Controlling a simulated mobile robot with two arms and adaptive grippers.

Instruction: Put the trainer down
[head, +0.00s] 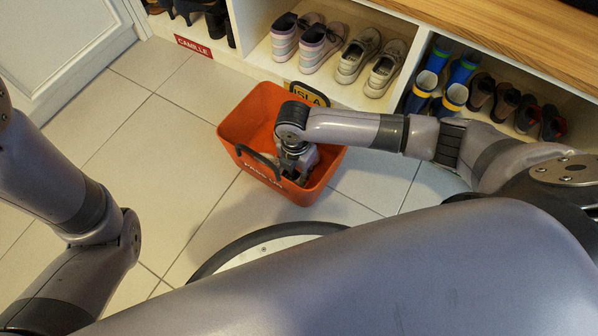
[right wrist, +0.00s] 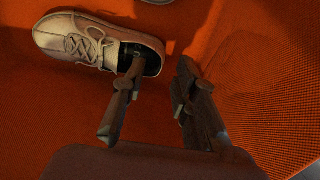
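A cream trainer (right wrist: 88,42) with laces lies in the orange basket (right wrist: 225,30), its toe to the left in the right wrist view. My right gripper (right wrist: 162,62) is low inside the basket, at the trainer's heel end. Its fingers are apart: one tip is over the dark shoe opening, the other is past the heel on the basket side. A gap shows between the fingertips. In the head view my right gripper (head: 291,172) reaches down into the basket (head: 240,108), and the arm mostly hides the trainer. My left gripper is out of view.
A shelf behind holds pink-and-grey shoes (head: 307,43), beige trainers (head: 371,62), blue boots (head: 440,80) and dark shoes (head: 510,105). Name tags read CAMILLE (head: 193,47) and ISLA (head: 308,94). Another pale item edges into the wrist view's top. Tiled floor (head: 140,140) left of the basket is clear.

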